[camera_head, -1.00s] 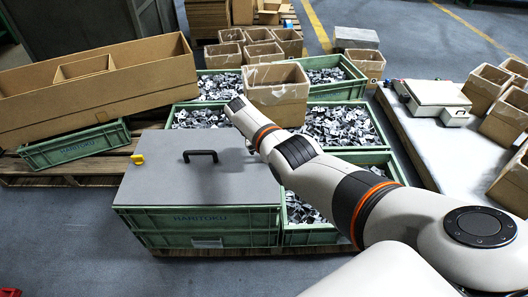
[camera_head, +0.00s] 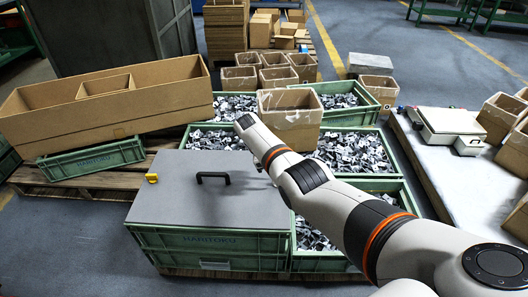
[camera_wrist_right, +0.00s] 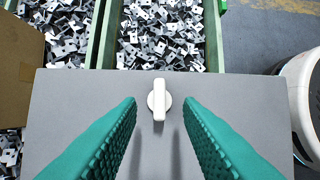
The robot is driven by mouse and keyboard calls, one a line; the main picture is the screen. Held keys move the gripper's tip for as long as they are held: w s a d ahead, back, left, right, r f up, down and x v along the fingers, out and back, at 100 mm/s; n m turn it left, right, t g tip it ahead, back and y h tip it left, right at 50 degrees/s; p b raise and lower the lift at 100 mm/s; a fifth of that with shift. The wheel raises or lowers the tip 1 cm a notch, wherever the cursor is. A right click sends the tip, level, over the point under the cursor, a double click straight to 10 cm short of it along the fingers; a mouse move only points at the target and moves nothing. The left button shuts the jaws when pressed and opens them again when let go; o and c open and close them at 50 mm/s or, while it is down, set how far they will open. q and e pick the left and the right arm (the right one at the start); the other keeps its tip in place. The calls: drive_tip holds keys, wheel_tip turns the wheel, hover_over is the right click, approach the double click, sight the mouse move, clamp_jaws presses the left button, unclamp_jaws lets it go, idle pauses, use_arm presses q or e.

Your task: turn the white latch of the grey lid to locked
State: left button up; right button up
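The grey lid (camera_head: 180,205) lies flat on a green crate, with a black handle (camera_head: 213,177) and a yellow latch (camera_head: 152,178) at its left edge. The right wrist view shows the lid (camera_wrist_right: 75,110) close up. The white latch (camera_wrist_right: 159,99) stands near the lid's edge, its bar upright in that picture, at right angles to the edge. My right gripper (camera_wrist_right: 160,112) is open, its teal fingers on either side of the latch with gaps showing. In the head view my right arm hides the white latch and its gripper. My left gripper is out of view.
Green bins of stamped parts (camera_head: 355,150) stand beyond and beside the lid. An open cardboard box (camera_head: 290,112) sits on the bins. A long cardboard box (camera_head: 105,100) is at left. A pale table (camera_head: 440,165) with a white case stands at right.

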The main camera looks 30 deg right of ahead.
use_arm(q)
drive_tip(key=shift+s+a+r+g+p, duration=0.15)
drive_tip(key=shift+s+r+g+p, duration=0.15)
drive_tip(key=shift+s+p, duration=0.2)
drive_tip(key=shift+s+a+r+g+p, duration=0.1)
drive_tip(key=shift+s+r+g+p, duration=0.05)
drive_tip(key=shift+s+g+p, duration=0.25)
use_arm(e)
drive_tip(key=v, duration=0.8)
drive_tip(key=shift+r, duration=0.35)
drive_tip(key=shift+w, duration=0.1)
